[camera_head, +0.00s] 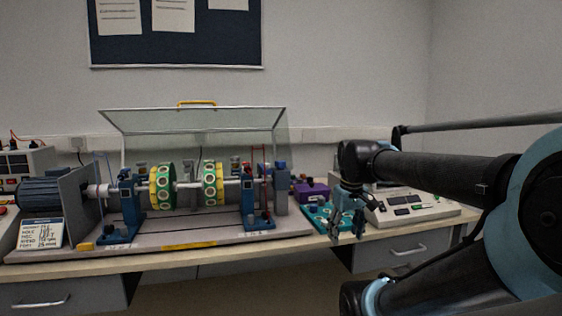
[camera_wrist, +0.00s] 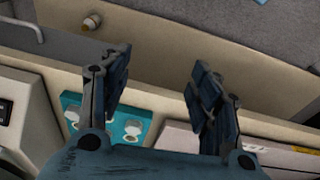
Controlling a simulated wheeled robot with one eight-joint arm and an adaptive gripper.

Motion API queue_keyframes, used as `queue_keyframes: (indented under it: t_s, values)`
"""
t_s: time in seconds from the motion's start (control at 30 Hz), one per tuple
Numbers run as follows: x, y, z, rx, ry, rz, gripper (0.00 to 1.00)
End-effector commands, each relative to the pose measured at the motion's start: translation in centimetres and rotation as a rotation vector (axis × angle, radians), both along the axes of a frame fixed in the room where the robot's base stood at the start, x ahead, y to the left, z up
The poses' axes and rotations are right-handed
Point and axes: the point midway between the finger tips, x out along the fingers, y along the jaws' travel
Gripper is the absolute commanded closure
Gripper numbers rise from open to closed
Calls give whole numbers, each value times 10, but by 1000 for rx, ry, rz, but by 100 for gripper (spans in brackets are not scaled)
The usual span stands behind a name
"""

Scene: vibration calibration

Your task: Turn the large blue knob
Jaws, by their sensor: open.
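Small blue parts top the bearing stand (camera_head: 281,166) on the right of the test rig, too small to identify. My gripper (camera_head: 347,232) hangs fingers down near the table's front edge, in front of the teal tray and the control panel. In the wrist view my gripper (camera_wrist: 159,68) is open, with nothing between its fingers. The control panel (camera_head: 433,209), white with dark displays, lies right of my gripper; its edge shows in the wrist view (camera_wrist: 30,120).
A teal tray (camera_head: 317,214) with small round parts shows beside my gripper and in the wrist view (camera_wrist: 101,112). A purple case (camera_head: 312,190) stands behind it. The rig with green-yellow discs (camera_head: 163,187) under a raised clear cover fills the left. Drawers (camera_head: 392,252) are below.

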Motion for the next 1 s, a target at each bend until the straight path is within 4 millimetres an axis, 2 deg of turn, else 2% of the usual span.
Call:
queue_keyframes:
  t_s: [0.03, 0.1, 0.3, 0.5, 0.8, 1.0]
  values:
    - [16, 6, 24, -6, 7, 58, 43]
    - [35, 14, 54, -16, 15, 138, 43]
    - [88, 42, 132, -41, 41, 369, 43]
    - [138, 77, 201, -64, 65, 600, 43]
    - [205, 139, 287, -90, 100, 947, 43]
    - [235, 177, 325, -102, 118, 1140, 43]
